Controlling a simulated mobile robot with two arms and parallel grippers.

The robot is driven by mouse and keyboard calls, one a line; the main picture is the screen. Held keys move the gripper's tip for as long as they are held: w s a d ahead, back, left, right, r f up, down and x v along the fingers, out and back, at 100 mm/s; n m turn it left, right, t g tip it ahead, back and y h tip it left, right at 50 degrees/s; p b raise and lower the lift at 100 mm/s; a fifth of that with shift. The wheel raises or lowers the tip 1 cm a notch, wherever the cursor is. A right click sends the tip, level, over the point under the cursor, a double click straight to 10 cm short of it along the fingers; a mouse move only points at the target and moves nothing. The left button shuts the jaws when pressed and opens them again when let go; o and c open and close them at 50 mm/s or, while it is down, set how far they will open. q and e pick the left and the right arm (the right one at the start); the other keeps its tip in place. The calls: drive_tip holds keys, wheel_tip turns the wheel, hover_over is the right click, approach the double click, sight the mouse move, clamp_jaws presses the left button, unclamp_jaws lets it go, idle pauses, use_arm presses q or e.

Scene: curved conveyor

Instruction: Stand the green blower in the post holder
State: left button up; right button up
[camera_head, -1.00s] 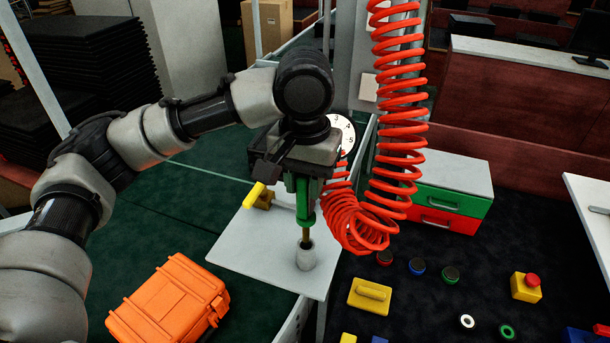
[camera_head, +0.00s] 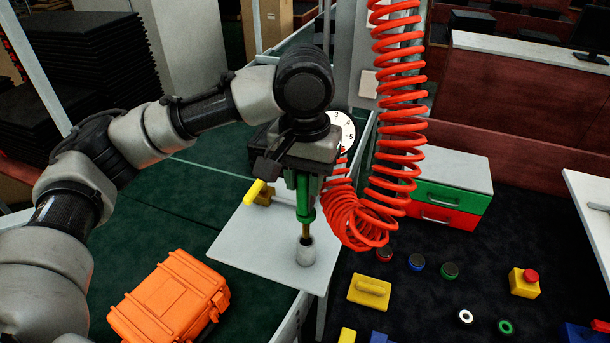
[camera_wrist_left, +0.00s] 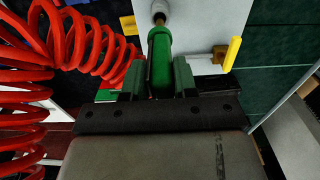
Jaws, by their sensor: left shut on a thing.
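My left gripper (camera_head: 303,185) is shut on the green blower (camera_head: 305,205) and holds it upright above the white shelf plate. The blower's brass nozzle (camera_head: 306,233) points down and its tip meets the mouth of the grey post holder (camera_head: 305,253); how deep it sits I cannot tell. A red coiled hose (camera_head: 362,215) hangs beside the blower. My right gripper is not in view.
The white plate (camera_head: 240,250) carries a yellow-handled valve (camera_head: 256,191) left of the blower. An orange case (camera_head: 172,298) lies at the lower left. A green and red drawer box (camera_head: 448,195) and several small parts stand on the dark surface at right.

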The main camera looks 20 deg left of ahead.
sight(305, 205)
use_arm(q)
drive_tip(key=shift+f+b, duration=0.6)
drive_tip(key=shift+f, duration=2.9)
drive_tip(key=o, duration=1)
drive_tip(key=shift+r, duration=0.1)
drive_tip(key=shift+r, duration=0.35)
wheel_tip(305, 205, up, 9)
drive_tip(key=shift+f+b, duration=0.1)
drive_tip(key=shift+b, duration=1)
drive_tip(key=shift+r, duration=0.55)
